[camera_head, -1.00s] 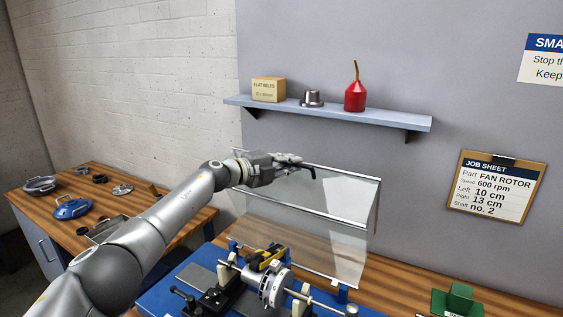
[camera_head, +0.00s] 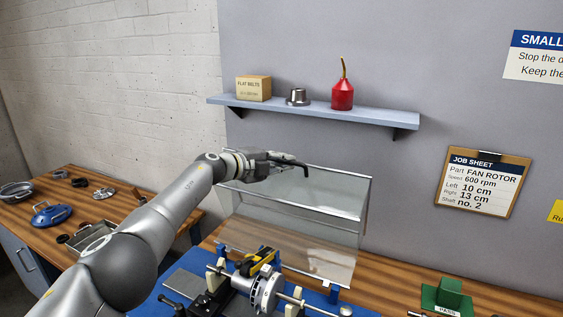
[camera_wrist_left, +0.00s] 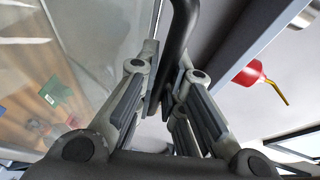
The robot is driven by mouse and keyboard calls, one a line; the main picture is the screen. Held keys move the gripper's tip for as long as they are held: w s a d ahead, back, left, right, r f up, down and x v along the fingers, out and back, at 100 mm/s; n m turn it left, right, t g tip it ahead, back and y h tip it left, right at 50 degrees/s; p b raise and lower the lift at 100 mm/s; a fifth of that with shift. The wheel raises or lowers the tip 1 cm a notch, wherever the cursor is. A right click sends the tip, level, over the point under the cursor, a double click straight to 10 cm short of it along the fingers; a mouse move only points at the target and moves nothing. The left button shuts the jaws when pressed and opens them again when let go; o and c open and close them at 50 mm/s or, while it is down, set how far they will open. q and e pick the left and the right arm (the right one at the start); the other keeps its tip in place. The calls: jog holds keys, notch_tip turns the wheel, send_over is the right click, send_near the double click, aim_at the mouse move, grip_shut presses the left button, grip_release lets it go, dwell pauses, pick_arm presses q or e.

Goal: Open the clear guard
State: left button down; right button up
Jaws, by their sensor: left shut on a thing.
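The clear guard (camera_head: 330,230) has see-through panels with pale metal edges and stands raised behind the blue balancing machine (camera_head: 200,258). My left gripper (camera_head: 284,160) is at the guard's top edge, shut on its black handle (camera_head: 302,168). In the left wrist view the black handle (camera_wrist_left: 182,35) runs between the two fingers (camera_wrist_left: 170,88), with the clear panel (camera_wrist_left: 100,30) to its left. The silver rotor (camera_head: 263,293) sits on the machine below the guard, uncovered at the front. My right gripper is not in view.
A wall shelf (camera_head: 310,112) above the guard holds a box (camera_head: 253,88), a metal part (camera_head: 298,97) and a red oil can (camera_head: 342,94). A green block (camera_head: 448,297) stands on the bench at right. A side bench at left holds several parts.

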pick_arm(q)
jog(key=c, duration=1.5)
grip_release()
jog(key=shift+a, duration=0.2)
jog(key=shift+s+a+r, duration=0.2)
jog(key=shift+s+a, duration=0.05)
jog(key=shift+a, duration=0.15)
jog(key=shift+s+a, duration=0.4)
jog(key=shift+s, duration=0.1)
jog(key=shift+v, duration=4.8)
jog(key=shift+r, duration=0.1)
